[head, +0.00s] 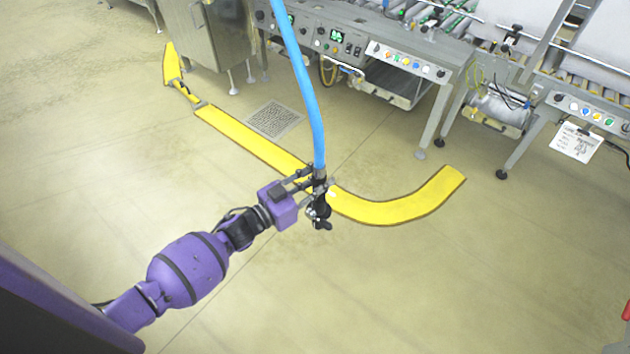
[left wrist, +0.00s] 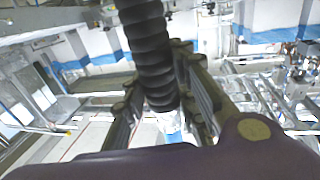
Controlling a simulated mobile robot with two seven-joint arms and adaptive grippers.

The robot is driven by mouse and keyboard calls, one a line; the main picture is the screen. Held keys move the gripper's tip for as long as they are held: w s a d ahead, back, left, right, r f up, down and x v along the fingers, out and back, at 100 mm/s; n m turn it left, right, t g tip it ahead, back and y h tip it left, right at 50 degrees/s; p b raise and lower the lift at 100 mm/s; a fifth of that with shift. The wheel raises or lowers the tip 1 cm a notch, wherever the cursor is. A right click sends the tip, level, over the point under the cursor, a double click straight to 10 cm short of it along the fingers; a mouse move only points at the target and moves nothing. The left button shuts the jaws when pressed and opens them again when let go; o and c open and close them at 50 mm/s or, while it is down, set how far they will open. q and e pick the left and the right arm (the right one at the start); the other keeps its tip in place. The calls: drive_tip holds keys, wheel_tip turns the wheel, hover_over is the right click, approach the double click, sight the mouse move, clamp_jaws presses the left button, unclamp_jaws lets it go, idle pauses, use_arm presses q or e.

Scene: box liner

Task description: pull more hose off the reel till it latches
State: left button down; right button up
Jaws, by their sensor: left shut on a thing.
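A blue hose (head: 308,100) comes down from the top of the head view and ends in a black nozzle fitting (head: 321,210). My left gripper (head: 319,184) is shut on the black part at the hose's lower end and holds it above the floor. In the left wrist view a ribbed black sleeve (left wrist: 150,55) passes between the two fingers (left wrist: 163,100). A bit of blue shows below it (left wrist: 172,136). The reel is not in view, and whether it is latched cannot be told. My right gripper is not in view.
A yellow floor marking (head: 255,140) runs behind the hose and curves to the right (head: 400,208). A floor drain (head: 274,119) lies by it. Steel machines with control panels (head: 340,40) stand along the back. The front floor is clear.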

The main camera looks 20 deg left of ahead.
use_arm(q)
drive_tip(key=shift+d+x, duration=0.25)
drive_tip(key=shift+x, duration=1.45)
drive_tip(key=shift+s, duration=0.15)
